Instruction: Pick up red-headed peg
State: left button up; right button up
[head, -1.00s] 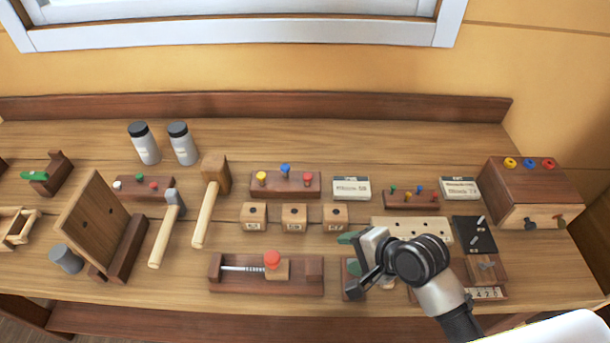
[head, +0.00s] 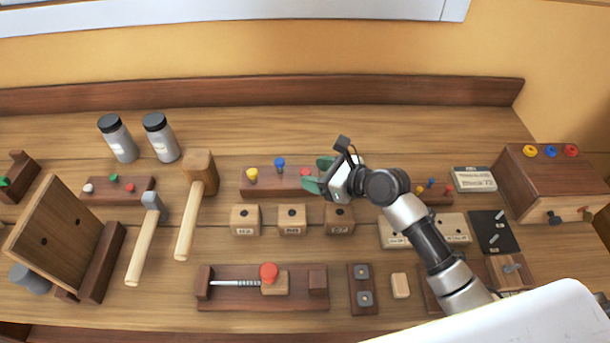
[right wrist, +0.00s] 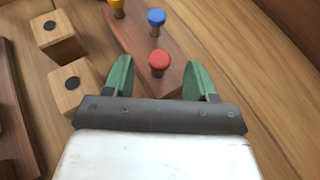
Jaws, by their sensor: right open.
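A red-headed peg (head: 305,171) stands at the right end of a dark wooden block (head: 265,186); it also shows in the right wrist view (right wrist: 159,62). A yellow-headed peg (head: 252,175) and a blue-headed peg (head: 280,163) stand in the same block. My right gripper (head: 318,174) is open beside the red-headed peg, its green fingers pointing toward it. In the right wrist view the red head lies between the two fingertips (right wrist: 160,75), with a gap on each side. My left gripper is out of view.
Several wooden cubes (head: 292,219) stand in front of the block. A mallet (head: 197,190) lies to its left. A red knob (head: 268,272) tops a wooden fixture at the front.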

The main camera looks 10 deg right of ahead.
aim_at(309, 173)
jog(key=x, duration=0.5)
jog(key=shift+w+a+f, duration=0.1)
jog(key=shift+w+a, duration=0.1)
jog(key=shift+a, duration=0.05)
jog(key=shift+d, duration=0.1)
jog(key=c, duration=1)
